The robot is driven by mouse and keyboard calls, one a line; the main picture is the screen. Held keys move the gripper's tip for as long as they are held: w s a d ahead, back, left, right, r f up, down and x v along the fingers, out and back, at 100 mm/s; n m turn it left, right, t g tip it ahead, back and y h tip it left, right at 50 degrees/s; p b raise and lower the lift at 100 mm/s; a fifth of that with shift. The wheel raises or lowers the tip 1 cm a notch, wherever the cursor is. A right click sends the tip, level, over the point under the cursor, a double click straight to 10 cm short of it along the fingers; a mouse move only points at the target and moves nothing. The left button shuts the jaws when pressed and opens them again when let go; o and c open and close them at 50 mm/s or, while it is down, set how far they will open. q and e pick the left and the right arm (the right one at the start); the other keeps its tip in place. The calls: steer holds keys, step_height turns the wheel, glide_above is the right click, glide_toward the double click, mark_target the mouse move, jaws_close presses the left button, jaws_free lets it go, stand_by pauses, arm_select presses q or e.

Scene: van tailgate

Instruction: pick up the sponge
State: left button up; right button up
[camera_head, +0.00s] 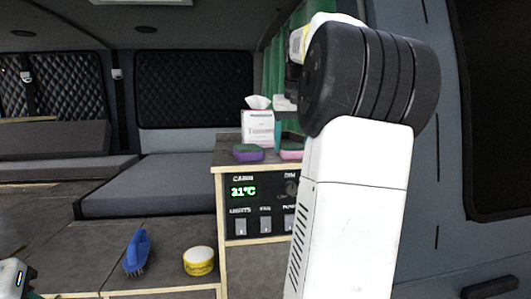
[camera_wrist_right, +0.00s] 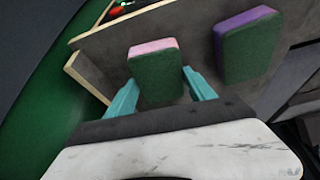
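Two sponges lie on the cabinet top. One is pink with a green face (camera_head: 291,150); it also shows in the right wrist view (camera_wrist_right: 158,78). The other is purple with a green face (camera_head: 248,153), and it shows to the right in the right wrist view (camera_wrist_right: 246,46). My right gripper (camera_wrist_right: 160,77) is open, its teal fingers spread on either side of the pink sponge's near end. I cannot tell whether they touch it. In the head view the right arm hides much of that gripper. A piece of my left arm (camera_head: 14,278) shows at the lower left; its fingers are not clear.
A tissue box (camera_head: 258,130) stands behind the sponges on the cabinet top (camera_head: 229,143). The control panel (camera_head: 262,208) is below. A blue brush (camera_head: 137,252) and a yellow-white round tin (camera_head: 198,261) sit on the lower surface at front left.

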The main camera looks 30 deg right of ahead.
mark_target(289, 144)
steer(key=c, duration=0.8)
steer(key=shift+r, duration=0.1)
steer(key=shift+r, duration=1.35)
steer(key=shift+s+a+r, duration=0.15)
steer(key=shift+a+r, duration=0.25)
steer(key=shift+r, duration=0.25)
steer(key=s+a, duration=0.3)
steer(key=a, duration=0.4)
steer(key=s+a+r, duration=0.1)
steer(key=s+a, duration=0.2)
steer(key=a, duration=0.3)
steer(key=shift+s+a+r, duration=0.15)
steer(key=shift+s+a, duration=0.15)
steer(key=shift+a, duration=0.05)
